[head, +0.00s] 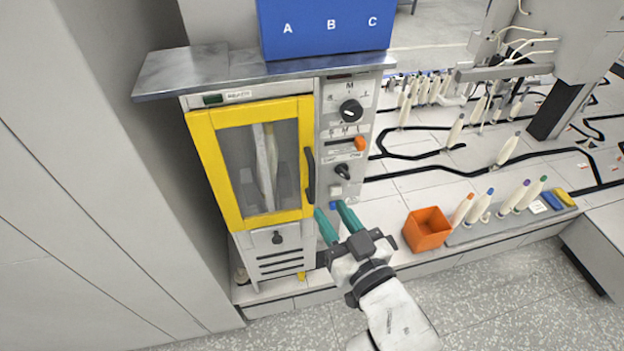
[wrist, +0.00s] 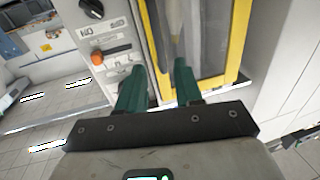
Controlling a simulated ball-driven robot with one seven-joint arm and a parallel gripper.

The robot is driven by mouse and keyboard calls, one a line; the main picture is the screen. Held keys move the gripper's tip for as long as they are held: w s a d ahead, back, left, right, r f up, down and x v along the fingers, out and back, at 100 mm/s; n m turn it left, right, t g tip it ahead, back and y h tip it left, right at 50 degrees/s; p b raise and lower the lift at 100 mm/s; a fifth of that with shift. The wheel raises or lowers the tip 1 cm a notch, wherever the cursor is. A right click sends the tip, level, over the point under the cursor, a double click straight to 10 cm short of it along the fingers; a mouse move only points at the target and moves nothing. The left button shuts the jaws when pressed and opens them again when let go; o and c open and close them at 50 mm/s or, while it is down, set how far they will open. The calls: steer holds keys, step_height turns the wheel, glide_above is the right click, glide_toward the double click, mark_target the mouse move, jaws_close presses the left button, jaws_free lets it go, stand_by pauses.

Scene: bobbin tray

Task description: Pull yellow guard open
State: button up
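The yellow guard (head: 202,160) is a framed door with a dark see-through window on the front of the grey cabinet, and it looks shut. Its black upright handle (head: 310,175) is on the right edge of the frame. A pale bobbin-like shape shows behind the window. My gripper (head: 330,208) has two green fingers, spread apart with nothing visible between them, just below and right of the handle. In the wrist view my gripper (wrist: 158,72) points at the seam between the yellow guard (wrist: 238,45) and the control panel. I cannot make out the handle there.
The control panel (head: 350,90) beside the guard carries black knobs and an orange knob (head: 360,144). A blue box (head: 325,40) sits on the cabinet top. An orange bin (head: 427,229) and a grey tray (head: 500,230) with bobbins are right of my gripper. Floor in front is clear.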

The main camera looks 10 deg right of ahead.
mark_target(313, 184)
steer(key=w, duration=0.3)
steer(key=w+a, duration=0.1)
steer(key=w, duration=0.5)
steer(key=shift+w+a+p, duration=0.15)
steer(key=shift+a+p, duration=0.25)
steer(key=shift+c, duration=0.4)
jaws_close()
